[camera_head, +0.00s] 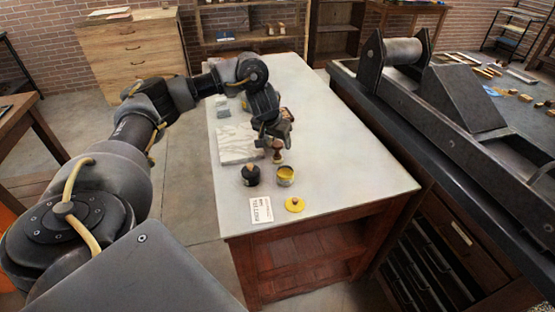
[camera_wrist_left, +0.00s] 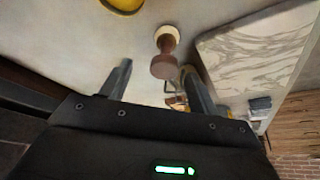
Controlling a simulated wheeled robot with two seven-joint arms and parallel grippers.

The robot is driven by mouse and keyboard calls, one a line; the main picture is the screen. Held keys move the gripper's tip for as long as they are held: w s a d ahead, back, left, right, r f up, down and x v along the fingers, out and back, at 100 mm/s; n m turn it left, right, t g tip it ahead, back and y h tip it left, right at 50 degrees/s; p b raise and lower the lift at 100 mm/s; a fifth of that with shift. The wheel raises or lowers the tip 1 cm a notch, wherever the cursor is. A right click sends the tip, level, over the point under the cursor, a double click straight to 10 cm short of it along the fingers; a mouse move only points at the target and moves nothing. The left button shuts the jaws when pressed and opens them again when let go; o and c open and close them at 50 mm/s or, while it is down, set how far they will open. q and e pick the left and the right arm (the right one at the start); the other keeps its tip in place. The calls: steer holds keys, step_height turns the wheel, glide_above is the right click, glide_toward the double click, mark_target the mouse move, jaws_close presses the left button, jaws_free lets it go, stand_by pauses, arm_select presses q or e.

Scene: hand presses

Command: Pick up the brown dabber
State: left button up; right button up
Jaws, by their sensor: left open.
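The brown dabber (camera_head: 278,153) stands on the pale table top, just right of the marble slab. In the left wrist view the brown dabber (camera_wrist_left: 165,52) shows as a dark wooden knob with a narrower neck and a pale round end. My left gripper (camera_head: 274,134) is over the dabber and partly hides its top. In the wrist view my left gripper (camera_wrist_left: 155,68) is open, and the knob appears between its fingertips, closer to the right one. I cannot tell whether that finger touches it. My right gripper is not in view.
The marble slab (camera_head: 236,150) lies left of the dabber. In front stand a black round object (camera_head: 251,176) with a wooden top and an open yellow tin (camera_head: 285,176). The table's right side is clear.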

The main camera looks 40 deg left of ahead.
mark_target(277, 144)
arm_select(q)
steer(key=shift+w+f, duration=0.25)
steer(key=shift+f, duration=0.35)
steer(key=shift+a+f, duration=0.1)
steer(key=shift+f, duration=0.15)
steer(key=x, duration=0.3)
steer(key=shift+w+a+f, duration=0.15)
steer(key=shift+a+f, duration=0.1)
steer(key=shift+a, duration=0.05)
steer(key=shift+w+f, duration=0.25)
steer(key=shift+f, duration=0.25)
steer(key=c, duration=1.1)
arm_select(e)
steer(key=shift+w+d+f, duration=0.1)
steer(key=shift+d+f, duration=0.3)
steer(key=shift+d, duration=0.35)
